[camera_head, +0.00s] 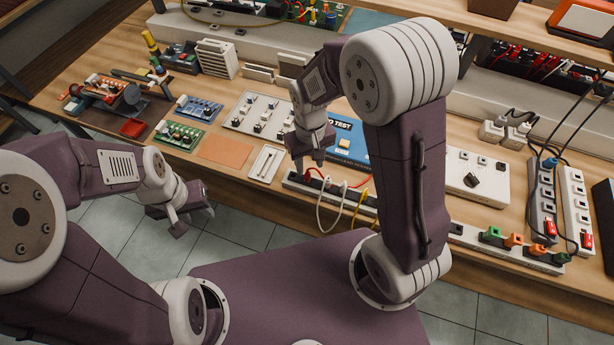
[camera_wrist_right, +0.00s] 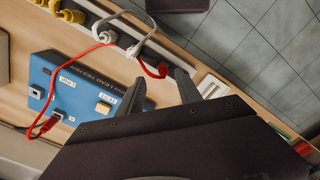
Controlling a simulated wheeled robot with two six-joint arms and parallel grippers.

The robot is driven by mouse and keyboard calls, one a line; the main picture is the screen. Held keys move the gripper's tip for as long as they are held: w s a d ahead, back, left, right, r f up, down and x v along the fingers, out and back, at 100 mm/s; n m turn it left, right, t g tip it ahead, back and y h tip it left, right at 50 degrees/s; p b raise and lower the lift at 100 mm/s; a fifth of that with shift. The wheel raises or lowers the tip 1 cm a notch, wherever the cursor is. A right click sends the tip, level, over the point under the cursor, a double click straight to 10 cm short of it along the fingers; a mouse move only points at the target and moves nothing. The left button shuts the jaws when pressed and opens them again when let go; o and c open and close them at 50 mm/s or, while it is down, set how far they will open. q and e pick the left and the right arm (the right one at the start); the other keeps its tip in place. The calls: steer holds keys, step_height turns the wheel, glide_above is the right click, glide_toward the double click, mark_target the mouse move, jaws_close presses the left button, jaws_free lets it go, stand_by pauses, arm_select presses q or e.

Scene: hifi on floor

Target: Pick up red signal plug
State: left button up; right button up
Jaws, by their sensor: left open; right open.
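A red signal plug (camera_wrist_right: 162,70) with a red lead sits at the end of a socket strip (camera_head: 345,196) on the bench's front edge; it also shows in the head view (camera_head: 309,174). My right gripper (camera_wrist_right: 160,86) is open, its two fingers just short of the plug and to either side of it. In the head view my right gripper (camera_head: 307,165) points down close above the plug. The lead loops to a second red plug (camera_wrist_right: 46,125) on the blue lead tester (camera_wrist_right: 80,85). My left gripper (camera_head: 190,215) is open and empty over the floor in front of the bench.
White (camera_head: 328,185) and yellow (camera_head: 360,203) plugs sit close beside the red one on the strip. Boards, panels and a grey power strip (camera_head: 543,205) with cables crowd the bench. The tiled floor (camera_head: 130,260) is clear.

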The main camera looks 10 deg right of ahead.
mark_target(307, 174)
steer(key=f, duration=0.4)
steer(key=shift+s+a+f, duration=0.2)
steer(key=shift+s+a, duration=0.05)
steer(key=shift+w+f, duration=0.15)
steer(key=shift+f, duration=0.3)
jaws_close()
steer(key=shift+r, duration=0.2)
